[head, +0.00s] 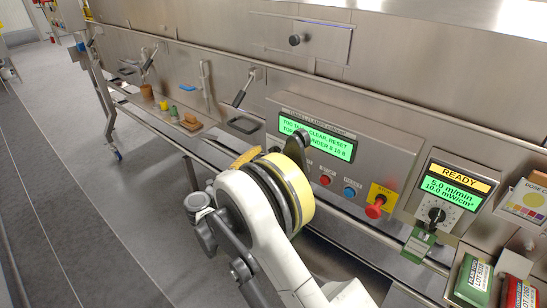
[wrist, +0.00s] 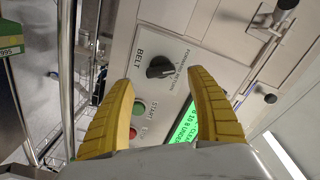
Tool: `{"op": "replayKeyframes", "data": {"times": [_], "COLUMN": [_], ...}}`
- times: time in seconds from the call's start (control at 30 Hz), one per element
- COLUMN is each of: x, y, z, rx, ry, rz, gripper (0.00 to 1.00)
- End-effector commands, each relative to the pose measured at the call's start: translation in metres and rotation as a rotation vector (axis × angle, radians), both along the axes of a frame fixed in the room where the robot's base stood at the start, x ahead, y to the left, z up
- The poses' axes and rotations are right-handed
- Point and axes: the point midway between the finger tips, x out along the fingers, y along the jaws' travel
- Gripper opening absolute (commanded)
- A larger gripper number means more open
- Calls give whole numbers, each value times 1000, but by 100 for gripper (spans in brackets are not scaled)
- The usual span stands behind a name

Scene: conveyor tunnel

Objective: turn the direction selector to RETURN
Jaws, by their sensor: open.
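The direction selector (wrist: 160,67) is a black rotary knob on the steel panel in the wrist view. BELT is printed beside it, and FORWARD and RETURN are lettered along its edge. I cannot tell which word its pointer faces. My gripper (wrist: 160,80) is open, its two yellow fingers on either side of the knob in the picture. The fingertips look apart from it; contact is not visible. In the head view only a yellow part of my gripper (head: 246,158) shows, and my arm hides the selector.
A green START button (wrist: 138,107), a red button (wrist: 132,132) and a lit green display (wrist: 186,124) are close by. In the head view, a red emergency stop (head: 375,208) on a yellow plate sticks out. A READY display (head: 458,184) is at right.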

Motion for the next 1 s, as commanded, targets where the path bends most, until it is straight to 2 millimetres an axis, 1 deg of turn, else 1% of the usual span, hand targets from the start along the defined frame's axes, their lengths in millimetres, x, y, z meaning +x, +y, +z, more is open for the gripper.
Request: {"op": "replayKeyframes", "data": {"times": [0.03, 0.1, 0.3, 0.43, 0.67, 0.77, 0.8, 0.83, 0.87, 1.0], "x": [8, 19, 39, 43, 44, 44, 44, 44, 44, 44], "y": [-8, -15, -31, -34, -34, -34, -34, -34, -34, -34], "z": [-3, -2, -1, 0, 1, 1, 1, 1, 1, 1], "rx": [0, 0, 0, -1, -1, -1, -1, -1, -1, -1], "ry": [0, 0, 0, -1, -1, -1, -1, -1, -1, -1], "rz": [-4, -2, -1, 2, 2, 2, 2, 2, 2, 2], "gripper": [67, 67, 67, 67, 67, 40, 28, 19, 14, 13]}}
